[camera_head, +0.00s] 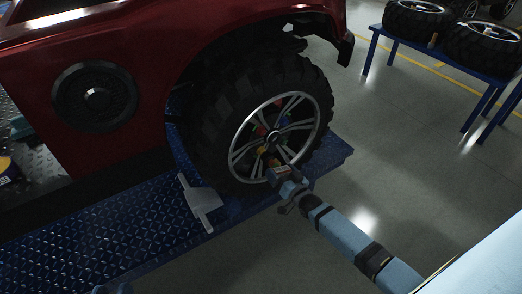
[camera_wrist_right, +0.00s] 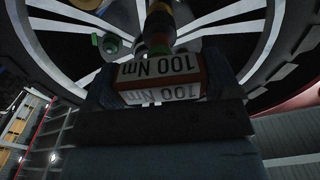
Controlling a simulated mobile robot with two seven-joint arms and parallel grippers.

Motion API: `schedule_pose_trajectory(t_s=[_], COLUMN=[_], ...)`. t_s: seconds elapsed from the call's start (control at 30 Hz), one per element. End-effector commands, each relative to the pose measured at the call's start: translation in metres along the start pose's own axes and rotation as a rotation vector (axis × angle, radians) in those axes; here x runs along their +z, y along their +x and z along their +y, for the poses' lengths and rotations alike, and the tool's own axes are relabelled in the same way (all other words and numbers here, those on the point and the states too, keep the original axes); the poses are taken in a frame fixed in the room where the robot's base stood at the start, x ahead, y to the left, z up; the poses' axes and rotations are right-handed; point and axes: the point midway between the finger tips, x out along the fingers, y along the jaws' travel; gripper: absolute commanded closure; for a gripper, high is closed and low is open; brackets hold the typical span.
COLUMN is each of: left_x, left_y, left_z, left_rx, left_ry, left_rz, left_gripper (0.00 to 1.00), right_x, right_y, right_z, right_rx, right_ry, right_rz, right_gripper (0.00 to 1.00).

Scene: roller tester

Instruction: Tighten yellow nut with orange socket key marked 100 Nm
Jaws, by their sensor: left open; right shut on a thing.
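My right gripper (camera_head: 282,176) is at the lower part of the wheel (camera_head: 229,138) of the red vehicle. It is shut on the orange socket key (camera_wrist_right: 205,77), whose white label reads 100 Nm in the right wrist view. The key's socket end (camera_wrist_right: 160,30) points at the wheel hub area between the silver spokes. A green nut (camera_wrist_right: 111,46) shows to the left of the key. My left gripper is not in view.
The wheel stands on a blue tread-plate platform (camera_head: 110,235). A grey plate with a bar (camera_head: 201,200) lies beside the tyre. A blue bench (camera_head: 455,72) with spare wheels stands at the upper right. The floor between is clear.

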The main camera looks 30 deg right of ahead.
Motion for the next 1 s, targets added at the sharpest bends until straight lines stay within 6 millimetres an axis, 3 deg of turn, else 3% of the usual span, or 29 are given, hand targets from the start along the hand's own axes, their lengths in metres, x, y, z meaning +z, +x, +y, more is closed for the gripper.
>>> schedule_pose_trajectory(t_s=[0.27,0.7,1.0], left_x=[-0.001,-0.023,-0.022], left_y=[0.0,-0.004,-0.004], left_z=[0.0,0.003,0.003], left_rx=[0.0,0.0,0.0], left_ry=[0.0,0.0,0.0], left_rz=[0.0,0.0,0.0], left_gripper=[0.57,0.57,0.57], right_x=[-0.001,-0.003,-0.001], right_y=[-0.001,-0.037,-0.04], right_z=[0.0,-0.001,0.0], right_rx=[0.0,0.0,-0.001], right_ry=[0.0,0.0,-0.002], right_rz=[0.001,0.0,0.002], right_gripper=[0.74,0.74,0.74])
